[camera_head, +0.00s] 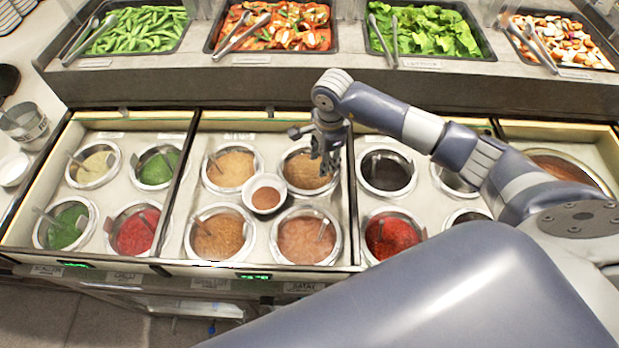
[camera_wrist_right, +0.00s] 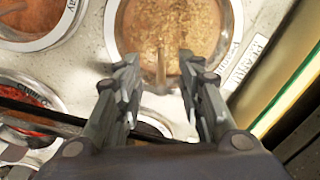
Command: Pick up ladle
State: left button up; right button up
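My right gripper (camera_head: 325,155) hangs over the upper-right sauce well (camera_head: 305,172) of the second section, which holds brown grainy sauce. In the right wrist view the same gripper (camera_wrist_right: 161,90) has its two fingers apart, with nothing visibly clamped. A thin ladle handle (camera_wrist_right: 161,66) shows between the fingers, against the brown sauce (camera_wrist_right: 165,25). I cannot tell whether a finger touches it. The gripper hides this ladle in the head view. Other ladles stand in neighbouring wells, such as the one in the pink sauce (camera_head: 322,229). My left gripper is not in view.
A small white bowl (camera_head: 265,193) with brown sauce sits among the wells, just left of my right gripper. Dark dividers separate the sections. Behind is a ledge with trays of green beans (camera_head: 140,30), lettuce (camera_head: 432,32) and other food, with tongs. A metal cup (camera_head: 24,122) stands far left.

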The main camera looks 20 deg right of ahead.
jog(key=shift+w+f, duration=0.15)
jog(key=shift+f, duration=0.6)
grip_shut()
jog(key=shift+r, duration=0.15)
notch_tip(320, 180, up, 10)
jog(key=shift+f+b, duration=0.1)
jog(key=shift+b, duration=1.15)
